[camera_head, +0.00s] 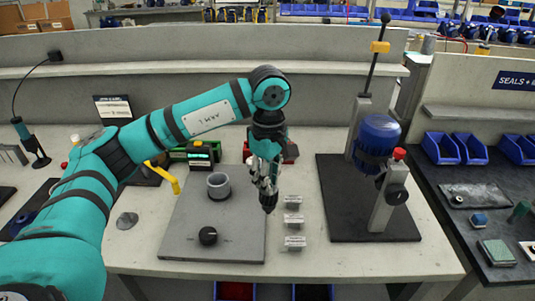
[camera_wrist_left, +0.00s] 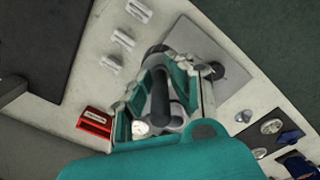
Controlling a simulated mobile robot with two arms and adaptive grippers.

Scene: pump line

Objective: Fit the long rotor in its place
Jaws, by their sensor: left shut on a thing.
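My left gripper (camera_head: 268,190) points down above the right edge of a grey plate (camera_head: 185,245). It is shut on a dark, long piece that looks like the long rotor (camera_head: 269,203), whose lower end sticks out below the fingers. In the left wrist view the same dark rotor (camera_wrist_left: 160,92) lies between the fingers of my left gripper (camera_wrist_left: 165,95). A grey open-topped cylinder (camera_head: 218,187) stands on the plate, left of the gripper and apart from the rotor. The cylinder is mostly hidden in the wrist view. My right gripper is not in view.
A black knob (camera_head: 208,236) sits at the plate's front. Small grey blocks (camera_head: 293,220) stand in a row to the right. A press with a blue motor (camera_head: 377,134) stands further right on a dark base (camera_head: 335,205). A lit green device (camera_head: 202,153) is behind the plate.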

